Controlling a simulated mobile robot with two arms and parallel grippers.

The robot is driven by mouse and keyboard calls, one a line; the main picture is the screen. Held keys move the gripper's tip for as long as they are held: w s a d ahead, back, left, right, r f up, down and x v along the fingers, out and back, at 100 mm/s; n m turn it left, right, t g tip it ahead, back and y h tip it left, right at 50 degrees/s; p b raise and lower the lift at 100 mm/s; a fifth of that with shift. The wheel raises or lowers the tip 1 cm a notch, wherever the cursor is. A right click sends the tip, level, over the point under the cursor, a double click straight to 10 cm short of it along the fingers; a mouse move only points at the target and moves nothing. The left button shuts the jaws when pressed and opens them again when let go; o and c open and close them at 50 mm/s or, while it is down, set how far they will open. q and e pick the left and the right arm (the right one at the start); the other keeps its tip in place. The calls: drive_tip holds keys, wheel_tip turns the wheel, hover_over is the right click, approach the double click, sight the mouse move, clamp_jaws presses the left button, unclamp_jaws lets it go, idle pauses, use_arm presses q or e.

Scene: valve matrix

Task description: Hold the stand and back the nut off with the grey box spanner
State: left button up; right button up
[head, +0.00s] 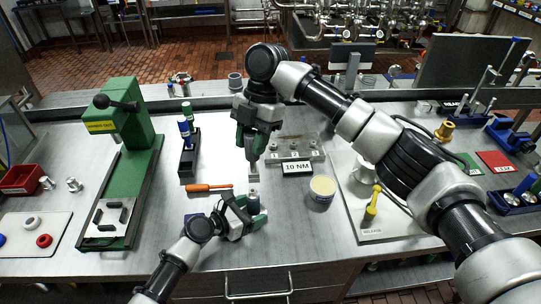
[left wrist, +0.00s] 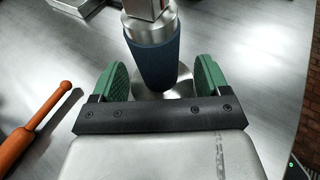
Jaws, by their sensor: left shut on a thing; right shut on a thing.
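The stand (head: 253,189) is upright on the bench, a metal post with a dark blue sleeve and round metal foot. It also shows in the left wrist view (left wrist: 152,58). My left gripper (head: 250,207) is shut on it, with green pads either side of the sleeve. My right gripper (head: 254,142) is above, pointing down, shut on the grey box spanner (head: 253,172). The spanner's lower end is at the top of the stand, and it also shows at the top of the left wrist view (left wrist: 145,8). The nut is hidden; I cannot tell how far the spanner covers it.
An orange-handled tool (head: 209,187) lies left of the stand. A "10 NM" sign (head: 296,168) and a cream-topped tub (head: 322,188) are close on the right. A green press (head: 130,165) stands at left, and a pale board (head: 372,228) with a yellow tool (head: 372,203) at right.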

sight(250, 160)
drive_tip(key=shift+w+a+r+n, duration=0.15)
drive_tip(key=shift+a+r+n, duration=0.25)
drive_tip(key=shift+n, duration=0.2)
drive_tip(key=shift+d, duration=0.1)
drive_tip(key=shift+f, duration=2.25)
drive_tip(key=shift+f, duration=1.05)
drive_tip(key=n+h, duration=0.1)
drive_tip(key=n, duration=0.1)
drive_tip(key=shift+n+g, duration=0.3)
drive_tip(key=shift+n+h, duration=0.3)
drive_tip(key=shift+n, duration=0.1)
